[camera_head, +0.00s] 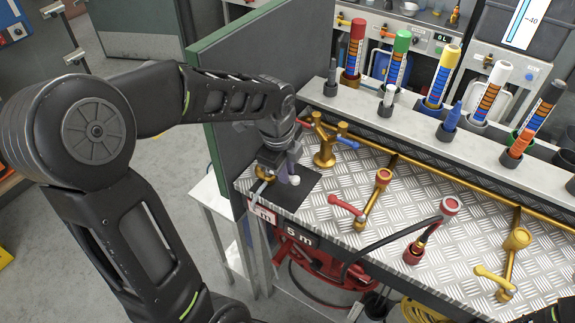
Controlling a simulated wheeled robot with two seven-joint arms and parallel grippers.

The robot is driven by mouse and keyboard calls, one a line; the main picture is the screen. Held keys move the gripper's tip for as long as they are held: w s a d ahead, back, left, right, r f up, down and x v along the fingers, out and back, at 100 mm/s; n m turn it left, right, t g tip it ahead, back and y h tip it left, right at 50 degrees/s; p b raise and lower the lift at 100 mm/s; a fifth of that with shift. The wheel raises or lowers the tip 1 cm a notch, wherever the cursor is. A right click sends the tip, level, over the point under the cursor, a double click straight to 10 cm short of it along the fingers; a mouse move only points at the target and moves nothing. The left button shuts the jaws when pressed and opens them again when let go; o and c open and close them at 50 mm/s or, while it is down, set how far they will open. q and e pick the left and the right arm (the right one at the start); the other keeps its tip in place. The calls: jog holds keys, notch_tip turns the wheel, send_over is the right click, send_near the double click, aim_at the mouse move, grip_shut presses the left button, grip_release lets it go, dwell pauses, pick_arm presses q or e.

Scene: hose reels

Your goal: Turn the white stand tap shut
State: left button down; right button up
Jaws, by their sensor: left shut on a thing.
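The white stand tap (294,180) is at the left end of the metal bench, over a black mat, and is mostly hidden by my left gripper. A small white rounded part of it shows just beside the fingers. My left gripper (283,174) points down at the tap and is shut on it. I cannot tell which way the tap's handle is turned. My right gripper is not in view.
A brass double tap (325,145) with a blue lever stands close behind. A green panel (225,110) borders the left. A shelf with coloured tubes (355,50) runs behind.

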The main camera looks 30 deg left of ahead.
pick_arm(q)
jog(key=shift+s+m, duration=0.1)
jog(key=shift+m, duration=0.2)
jog(key=c, duration=1.4)
grip_release()
jog(key=shift+c, duration=0.2)
jog(key=shift+r, duration=0.1)
notch_tip(320, 180, up, 8)
jog(key=s, duration=0.1)
jog(key=shift+s+f+b, duration=0.25)
jog(key=shift+s+b, duration=0.05)
jog(key=shift+b, duration=0.1)
